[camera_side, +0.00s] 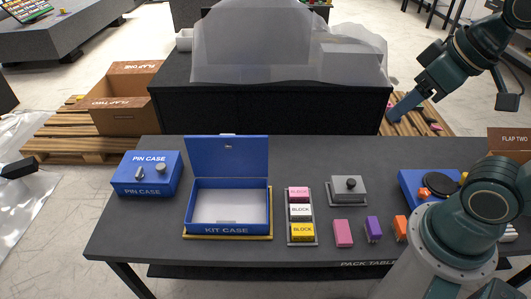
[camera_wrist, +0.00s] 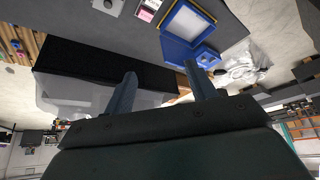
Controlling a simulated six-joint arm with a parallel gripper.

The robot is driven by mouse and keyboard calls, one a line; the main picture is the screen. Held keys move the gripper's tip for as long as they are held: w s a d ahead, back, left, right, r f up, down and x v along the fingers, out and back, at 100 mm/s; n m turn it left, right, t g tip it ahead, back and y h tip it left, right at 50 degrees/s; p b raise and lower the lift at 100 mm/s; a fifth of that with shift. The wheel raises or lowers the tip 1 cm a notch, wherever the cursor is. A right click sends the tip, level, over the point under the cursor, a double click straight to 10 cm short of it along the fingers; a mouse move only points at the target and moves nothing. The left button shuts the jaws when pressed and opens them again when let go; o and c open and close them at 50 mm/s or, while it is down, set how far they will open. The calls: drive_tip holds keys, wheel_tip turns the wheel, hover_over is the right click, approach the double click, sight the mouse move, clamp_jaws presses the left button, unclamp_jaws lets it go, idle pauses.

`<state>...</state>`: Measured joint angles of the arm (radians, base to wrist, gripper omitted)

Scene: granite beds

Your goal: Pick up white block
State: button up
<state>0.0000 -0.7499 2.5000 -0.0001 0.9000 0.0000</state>
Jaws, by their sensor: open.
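The white block (camera_side: 300,211) sits in the middle of a narrow tray (camera_side: 290,240) on the pack table, between a pink block (camera_side: 299,193) and a yellow block (camera_side: 302,231). The tray's blocks show small at the top of the wrist view, with the white block (camera_wrist: 152,4) near the edge. My gripper (camera_side: 397,115) is raised at the upper right of the side view, beyond the table's far edge and well away from the block. In the wrist view my gripper (camera_wrist: 160,69) has its two fingers spread apart with nothing between them.
The open blue kit case (camera_side: 229,230) stands left of the tray, with the closed pin case (camera_side: 146,176) further left. A grey lidded box (camera_side: 348,190) is right of the tray. Pink (camera_side: 343,233), purple (camera_side: 374,228) and orange (camera_side: 400,228) pieces lie in front of it.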

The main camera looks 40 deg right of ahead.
drive_tip(key=shift+o, duration=1.1)
drive_tip(key=w+d+f+n+g+y, duration=0.1)
drive_tip(key=w+f+n, duration=0.2)
drive_tip(key=w+f, duration=0.4)
drive_tip(key=w+d+f+n+g, duration=0.1)
drive_tip(key=w+d+f+n, duration=0.15)
drive_tip(key=w+f, duration=0.5)
wheel_tip(320, 180, down, 23)
drive_tip(key=w+d+n+y, duration=0.1)
drive_tip(key=d+n+y, duration=0.1)
drive_tip(key=n, duration=0.1)
